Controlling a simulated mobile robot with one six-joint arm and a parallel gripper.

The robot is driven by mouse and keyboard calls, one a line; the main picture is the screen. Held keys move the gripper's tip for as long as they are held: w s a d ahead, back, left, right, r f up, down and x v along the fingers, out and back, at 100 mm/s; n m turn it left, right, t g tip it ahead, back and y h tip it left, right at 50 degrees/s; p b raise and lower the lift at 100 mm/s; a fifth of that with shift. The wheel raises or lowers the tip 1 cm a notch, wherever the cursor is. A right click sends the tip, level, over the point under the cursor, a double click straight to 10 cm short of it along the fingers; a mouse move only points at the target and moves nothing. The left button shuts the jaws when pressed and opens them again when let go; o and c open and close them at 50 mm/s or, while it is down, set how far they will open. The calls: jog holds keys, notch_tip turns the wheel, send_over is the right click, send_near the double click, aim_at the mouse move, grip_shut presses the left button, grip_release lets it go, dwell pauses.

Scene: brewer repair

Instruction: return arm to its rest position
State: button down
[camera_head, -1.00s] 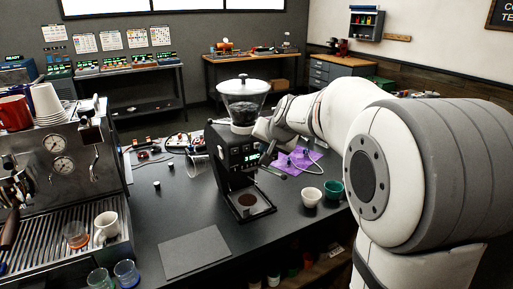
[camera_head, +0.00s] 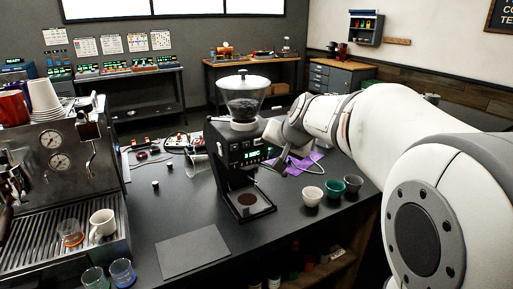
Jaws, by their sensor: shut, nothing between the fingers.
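My white and grey arm reaches in from the right of the head view, over the dark counter (camera_head: 180,215). My gripper (camera_head: 283,162) is at the right side of the black coffee grinder (camera_head: 234,150), near its lit display, with its fingers pointing down. The fingers look small and partly blend with the arm's wrist. It is shut and holds nothing. I cannot tell whether it touches the grinder. Behind it lies a purple cloth (camera_head: 318,157), partly covered by the gripper.
A steel espresso machine (camera_head: 60,165) fills the left side. A flat dark mat (camera_head: 193,251) lies in front. Cables and small parts lie behind.

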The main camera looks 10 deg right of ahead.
jog(key=shift+s+d, duration=0.1)
jog(key=shift+s, duration=0.25)
jog(key=s+f+n+g, duration=0.1)
jog(key=s+f, duration=0.3)
jog(key=s, duration=0.4)
jog(key=s+a+f+n+g+h, duration=0.1)
jog(key=s+f+n+g, duration=0.1)
jog(key=s+f, duration=0.3)
jog(key=s+f+n+g, duration=0.2)
jog(key=s+f, duration=0.2)
jog(key=s, duration=0.9)
jog(key=shift+s+a+f+g+h, duration=0.2)
jog(key=shift+a+f+g+h, duration=0.05)
jog(key=shift+g+h, duration=0.15)
